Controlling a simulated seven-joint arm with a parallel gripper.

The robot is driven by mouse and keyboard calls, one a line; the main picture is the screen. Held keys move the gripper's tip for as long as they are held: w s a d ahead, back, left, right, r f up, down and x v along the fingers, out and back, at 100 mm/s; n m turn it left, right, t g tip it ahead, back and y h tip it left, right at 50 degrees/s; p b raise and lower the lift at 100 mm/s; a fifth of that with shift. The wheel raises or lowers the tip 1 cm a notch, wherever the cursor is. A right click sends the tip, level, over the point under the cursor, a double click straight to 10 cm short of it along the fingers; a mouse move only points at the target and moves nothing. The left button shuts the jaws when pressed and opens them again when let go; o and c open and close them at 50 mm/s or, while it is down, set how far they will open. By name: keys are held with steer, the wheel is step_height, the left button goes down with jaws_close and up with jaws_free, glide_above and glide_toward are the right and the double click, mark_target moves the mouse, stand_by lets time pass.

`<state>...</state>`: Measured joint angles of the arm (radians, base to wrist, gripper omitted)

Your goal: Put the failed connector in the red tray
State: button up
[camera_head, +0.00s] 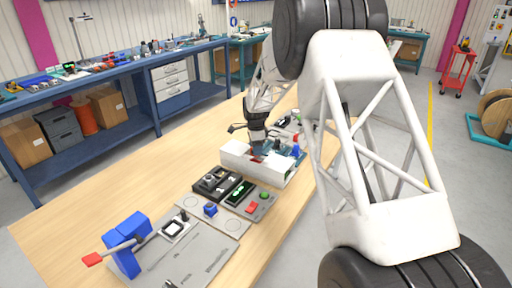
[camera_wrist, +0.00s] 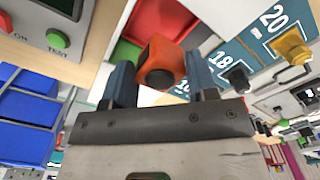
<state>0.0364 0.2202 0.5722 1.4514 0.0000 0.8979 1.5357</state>
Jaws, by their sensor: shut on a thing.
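In the wrist view an orange connector (camera_wrist: 161,62) with a dark square opening is held between the two blue fingertips of my gripper (camera_wrist: 160,75). Just beyond it are a red tray (camera_wrist: 158,17) and a green tray (camera_wrist: 124,52), side by side within pale walls. The connector looks close to them; whether it is over the rim or inside cannot be told. In the head view my gripper (camera_head: 257,148) points down at a white box (camera_head: 236,160) with a little red showing inside. The connector is not clear there. No failure mark shows on its visible face.
A tester (camera_head: 240,192) with a lit green display, green and red buttons (camera_head: 252,207) and a blue clamp (camera_head: 128,245) stand nearer on the bench. A teal numbered board (camera_wrist: 228,58) holds black and yellow connectors (camera_wrist: 291,47) beside the trays. The bench's left side is clear.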

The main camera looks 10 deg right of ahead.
steer(key=shift+f, duration=0.1)
steer(key=shift+f, duration=2.2)
steer(key=shift+f, duration=0.25)
steer(key=shift+f, duration=0.85)
steer(key=o, duration=1)
step_height(320, 180, up, 7)
steer(key=shift+a+f, duration=0.1)
steer(key=shift+a, duration=0.05)
steer(key=shift+r, duration=0.65)
